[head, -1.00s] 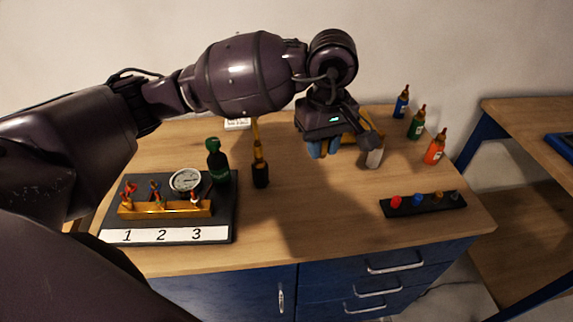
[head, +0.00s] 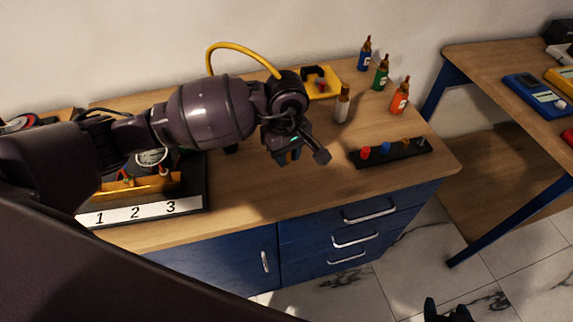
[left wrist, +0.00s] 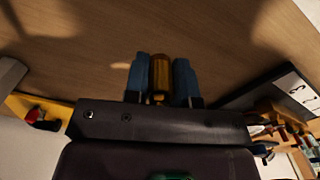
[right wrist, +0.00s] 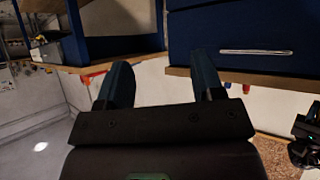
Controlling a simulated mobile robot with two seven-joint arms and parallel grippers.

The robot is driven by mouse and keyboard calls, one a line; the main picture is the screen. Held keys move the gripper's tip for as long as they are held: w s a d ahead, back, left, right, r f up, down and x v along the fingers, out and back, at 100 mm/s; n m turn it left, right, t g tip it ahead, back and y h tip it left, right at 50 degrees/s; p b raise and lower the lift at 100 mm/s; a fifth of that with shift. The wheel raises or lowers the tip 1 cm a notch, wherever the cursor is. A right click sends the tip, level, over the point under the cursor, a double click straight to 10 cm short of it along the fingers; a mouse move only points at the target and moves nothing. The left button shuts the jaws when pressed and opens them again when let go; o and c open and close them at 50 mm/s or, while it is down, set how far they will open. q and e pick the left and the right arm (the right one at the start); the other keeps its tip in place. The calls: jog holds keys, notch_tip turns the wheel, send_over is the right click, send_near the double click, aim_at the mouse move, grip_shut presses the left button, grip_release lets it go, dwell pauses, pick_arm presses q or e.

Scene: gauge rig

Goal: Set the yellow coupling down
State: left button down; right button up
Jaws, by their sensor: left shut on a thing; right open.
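My left gripper (head: 288,156) is over the middle of the wooden bench. In the left wrist view its blue fingers (left wrist: 160,80) are shut on the yellow coupling (left wrist: 159,72), a short yellow-brown cylinder with the wood close behind it. In the head view the coupling is hidden, and I cannot tell whether it touches the bench. A yellow hose (head: 243,47) arches behind my left arm; both its ends are hidden. My right gripper (right wrist: 163,85) is open and empty, beyond the bench's front; its tips show at the bottom of the head view (head: 446,311).
The gauge board (head: 190,201), numbered 1 2 3, is partly behind my left arm. Bare wood lies in front of my gripper.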

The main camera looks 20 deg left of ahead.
aim_at(287, 174)
pick_arm(q)
jog(key=shift+f, duration=0.4)
notch_tip(287, 174, down, 4)
jog(key=shift+r, duration=0.1)
jog(key=c, duration=0.9)
grip_release()
jog(key=shift+c, duration=0.2)
pick_arm(e)
jog(key=shift+f, duration=0.3)
jog(key=shift+s, duration=0.15)
